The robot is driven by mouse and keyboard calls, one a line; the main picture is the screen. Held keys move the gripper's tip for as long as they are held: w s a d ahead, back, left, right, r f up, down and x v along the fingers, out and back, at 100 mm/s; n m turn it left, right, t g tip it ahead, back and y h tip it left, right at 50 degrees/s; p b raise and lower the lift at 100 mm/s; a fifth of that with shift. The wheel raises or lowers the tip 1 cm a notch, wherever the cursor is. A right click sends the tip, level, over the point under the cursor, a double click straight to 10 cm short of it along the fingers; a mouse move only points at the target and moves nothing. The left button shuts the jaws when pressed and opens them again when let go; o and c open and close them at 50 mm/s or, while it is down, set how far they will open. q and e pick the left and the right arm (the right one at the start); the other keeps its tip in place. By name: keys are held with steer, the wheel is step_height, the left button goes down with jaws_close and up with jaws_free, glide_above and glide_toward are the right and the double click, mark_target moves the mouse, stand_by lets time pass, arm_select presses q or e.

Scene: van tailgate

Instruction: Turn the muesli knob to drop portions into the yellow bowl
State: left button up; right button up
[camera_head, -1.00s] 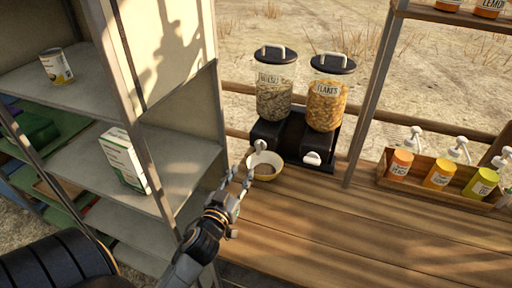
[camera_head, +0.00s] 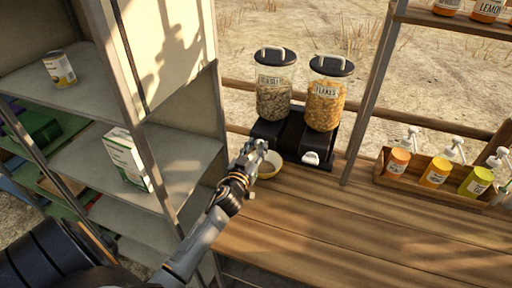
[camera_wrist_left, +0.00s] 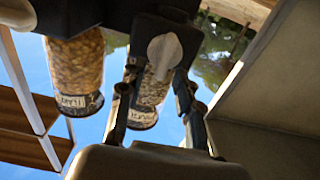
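The muesli dispenser (camera_head: 273,95), a clear jar with a black lid, stands on a black base (camera_head: 292,138) beside the flakes dispenser (camera_head: 325,105). My right gripper is not in view.
A metal shelf (camera_head: 185,155) with a white-green box (camera_head: 126,158) and a can (camera_head: 60,68) stands close on the left. A wooden crate (camera_head: 440,190) of bottles is at the right. The wooden counter (camera_head: 320,225) in front is clear.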

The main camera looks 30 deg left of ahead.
arm_select(q)
jaws_close()
steer(key=m, duration=0.4)
steer(key=shift+w+d+f+b, duration=0.1)
steer(key=shift+d+f+b, duration=0.05)
steer(key=shift+d+b, duration=0.2)
steer(key=shift+w+d+f+m+b, duration=0.1)
steer(key=shift+d+f+m+b, duration=0.2)
steer(key=shift+m, duration=1.95)
steer(key=shift+s+d+f+m+b, duration=0.1)
steer(key=shift+f+m+b, duration=0.3)
steer(key=shift+m, duration=1.9)
steer(key=shift+w+d+f+m+b, duration=0.15)
steer(key=shift+m+b, duration=0.25)
steer(key=shift+m, duration=1.85)
steer(key=shift+d, duration=0.1)
